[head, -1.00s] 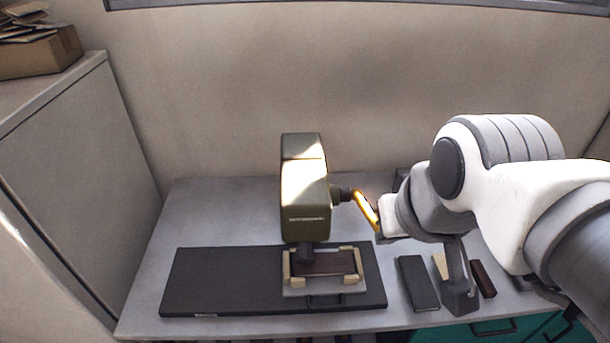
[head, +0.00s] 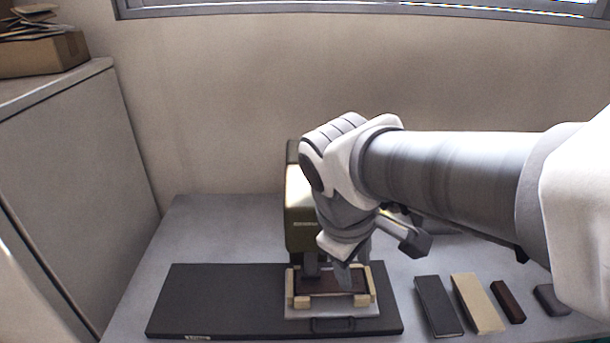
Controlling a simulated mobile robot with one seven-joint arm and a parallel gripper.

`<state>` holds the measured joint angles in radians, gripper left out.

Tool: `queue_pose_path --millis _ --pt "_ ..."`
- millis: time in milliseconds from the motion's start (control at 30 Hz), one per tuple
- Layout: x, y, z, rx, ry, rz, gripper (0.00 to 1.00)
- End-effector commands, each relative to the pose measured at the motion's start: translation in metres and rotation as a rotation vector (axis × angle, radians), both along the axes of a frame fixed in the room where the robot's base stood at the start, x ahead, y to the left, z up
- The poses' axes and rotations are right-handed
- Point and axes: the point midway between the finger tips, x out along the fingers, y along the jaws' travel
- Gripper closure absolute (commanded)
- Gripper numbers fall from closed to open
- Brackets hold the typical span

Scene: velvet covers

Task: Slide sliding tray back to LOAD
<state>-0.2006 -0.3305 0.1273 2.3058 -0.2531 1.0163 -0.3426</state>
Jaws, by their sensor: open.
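The sliding tray (head: 352,311) is a light grey plate with cream corner blocks and a dark handle (head: 332,325) at its front. It sits toward the right end of a long black base (head: 215,300), beneath the olive press (head: 298,220). A dark brown block (head: 325,285) lies in the tray between the cream pieces. My gripper (head: 350,274) is open and points down over the tray, in front of the press. Its fingertips overlap the tray's back part in the picture; I cannot tell whether they touch anything.
On the table to the right lie a dark grey slab (head: 438,304), a cream slab (head: 478,303), a brown bar (head: 508,301) and a small dark block (head: 552,299). The base left of the tray is clear. A tall cabinet (head: 85,190) stands at left.

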Motion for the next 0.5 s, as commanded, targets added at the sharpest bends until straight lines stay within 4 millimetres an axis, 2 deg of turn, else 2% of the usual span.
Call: queue_pose_path --millis 33,200,333,500 --pt "0.008 0.011 -0.035 -0.051 0.047 0.097 0.53" --pt "0.028 0.041 -0.092 -0.208 0.171 0.397 0.53" --pt "0.037 0.059 -0.121 -0.287 0.236 0.557 0.53" --pt "0.042 0.070 -0.136 -0.334 0.273 0.654 0.53"
